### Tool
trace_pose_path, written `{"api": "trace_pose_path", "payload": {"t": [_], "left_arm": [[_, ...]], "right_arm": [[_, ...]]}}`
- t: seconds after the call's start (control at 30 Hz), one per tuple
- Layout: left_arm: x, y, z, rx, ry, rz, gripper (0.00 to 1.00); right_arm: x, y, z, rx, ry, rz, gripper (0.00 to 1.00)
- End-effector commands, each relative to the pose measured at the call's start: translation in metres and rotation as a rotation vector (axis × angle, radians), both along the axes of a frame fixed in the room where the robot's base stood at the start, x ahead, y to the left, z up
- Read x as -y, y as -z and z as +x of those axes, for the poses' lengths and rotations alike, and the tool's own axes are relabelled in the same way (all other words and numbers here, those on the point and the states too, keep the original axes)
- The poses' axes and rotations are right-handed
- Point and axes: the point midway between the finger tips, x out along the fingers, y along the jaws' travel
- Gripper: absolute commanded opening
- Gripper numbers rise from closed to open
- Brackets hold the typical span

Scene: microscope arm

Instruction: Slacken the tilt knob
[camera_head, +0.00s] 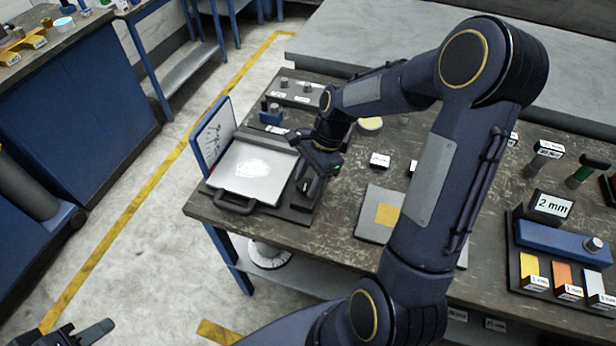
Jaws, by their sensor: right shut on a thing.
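My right gripper (318,158) reaches down over the table from the right, at the right edge of a device with a pale flat plate (240,172) and a dark base. It is shut on what appears to be the tilt knob, which the fingers and wrist hide. A dark upright part (309,187) shows just below the gripper. The knob's setting cannot be seen. My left gripper (78,335) shows only partly at the bottom left corner, low over the floor. Its fingers look apart and empty, far from the device.
A blue-framed panel (212,137) stands at the device's left. A grey plate with a yellow square (387,214) lies right of it. A blue block (560,240) and several labelled blocks stand at the far right. My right arm crosses over the table. The floor at left is clear.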

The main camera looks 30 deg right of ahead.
Motion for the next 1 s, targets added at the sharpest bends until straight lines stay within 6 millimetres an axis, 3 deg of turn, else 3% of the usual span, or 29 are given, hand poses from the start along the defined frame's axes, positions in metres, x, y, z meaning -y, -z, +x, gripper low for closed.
{"api": "trace_pose_path", "payload": {"t": [0.4, 1.0], "left_arm": [[0.000, -0.017, 0.000, 0.000, 0.000, 0.000, 0.36], [0.000, -0.028, 0.000, 0.000, 0.000, 0.000, 0.36]], "right_arm": [[-0.001, -0.002, 0.003, -0.001, -0.373, 0.001, 0.17], [-0.003, -0.001, 0.006, 0.001, -0.933, -0.001, 0.17]]}}
